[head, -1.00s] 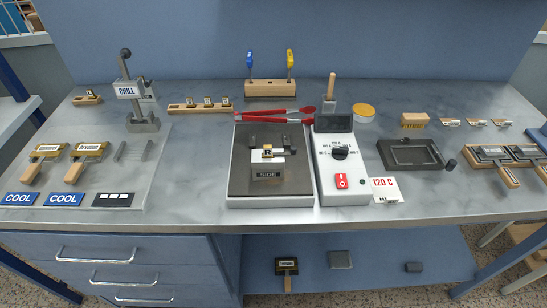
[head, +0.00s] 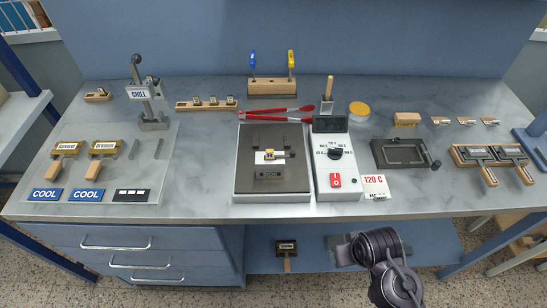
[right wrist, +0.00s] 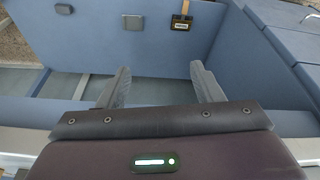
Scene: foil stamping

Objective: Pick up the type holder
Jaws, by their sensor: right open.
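A type holder (head: 286,247) with a dark, brass-edged head and a wooden handle lies on the blue lower shelf. It also shows at the top of the right wrist view (right wrist: 181,22). Two brass type holders (head: 66,147) (head: 103,148) lie on the left mat, and two dark-headed ones (head: 473,154) (head: 509,152) lie at the right of the bench. My right gripper (right wrist: 162,75) is open and empty, apart from the shelf holder. In the head view my right arm is at the lower right, its fingertips not clear. My left gripper is not in view.
A grey block (head: 338,242) lies on the shelf, partly behind my right arm. Another small block shows in the right wrist view (right wrist: 64,9). The bench front edge (head: 300,216) overhangs the shelf, with drawers (head: 130,255) to the left. The heater unit (head: 335,180) stands on the bench.

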